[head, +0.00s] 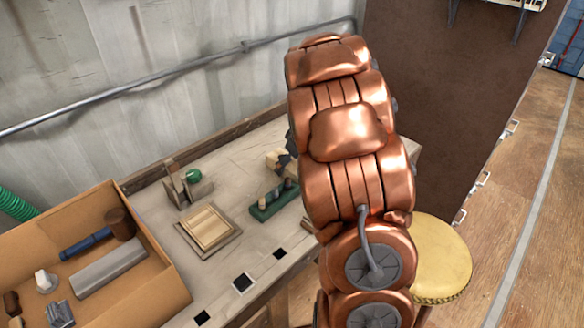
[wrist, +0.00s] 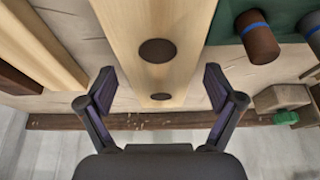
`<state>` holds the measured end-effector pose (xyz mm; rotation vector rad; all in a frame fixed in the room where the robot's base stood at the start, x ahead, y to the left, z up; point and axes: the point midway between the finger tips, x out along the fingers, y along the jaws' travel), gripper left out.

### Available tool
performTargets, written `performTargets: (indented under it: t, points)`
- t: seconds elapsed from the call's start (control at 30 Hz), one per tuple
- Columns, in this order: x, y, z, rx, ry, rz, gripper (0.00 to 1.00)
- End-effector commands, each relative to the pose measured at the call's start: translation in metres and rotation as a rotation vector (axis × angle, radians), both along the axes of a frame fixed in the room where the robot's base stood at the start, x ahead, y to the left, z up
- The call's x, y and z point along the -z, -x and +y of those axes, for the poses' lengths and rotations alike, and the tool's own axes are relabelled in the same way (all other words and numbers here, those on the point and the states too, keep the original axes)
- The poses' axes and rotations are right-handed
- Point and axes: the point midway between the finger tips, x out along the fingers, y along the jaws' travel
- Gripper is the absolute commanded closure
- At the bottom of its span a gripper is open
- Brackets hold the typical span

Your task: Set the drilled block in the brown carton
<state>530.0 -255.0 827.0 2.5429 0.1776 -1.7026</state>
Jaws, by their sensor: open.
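The drilled block, pale wood with two dark round holes, shows in the wrist view (wrist: 150,22). Its end lies between the fingers of my gripper (wrist: 158,88), which is open. A finger stands on each side with a gap to the wood; the height between them is hard to tell. In the head view a small part of pale wood, likely this block (head: 273,158), shows beside my arm, which hides the rest and most of my gripper. The brown carton (head: 165,262) stands open at the lower left, holding a mallet, a blue-handled tool, a grey bar and smaller items.
A green peg rack (head: 262,212) stands near the block; its pegs show at right in the wrist view. Another pale wooden piece (wrist: 45,45) flanks the block.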

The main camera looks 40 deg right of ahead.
Motion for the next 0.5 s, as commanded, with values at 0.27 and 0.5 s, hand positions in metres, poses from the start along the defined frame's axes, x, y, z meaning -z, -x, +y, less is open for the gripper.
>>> performTargets:
  t: [0.27,0.5]
  points:
    - [0.0133,-0.0057,0.0009,-0.001,0.001,0.0,0.08]
    - [0.013,-0.0058,0.0009,0.0,0.002,-0.001,0.17]
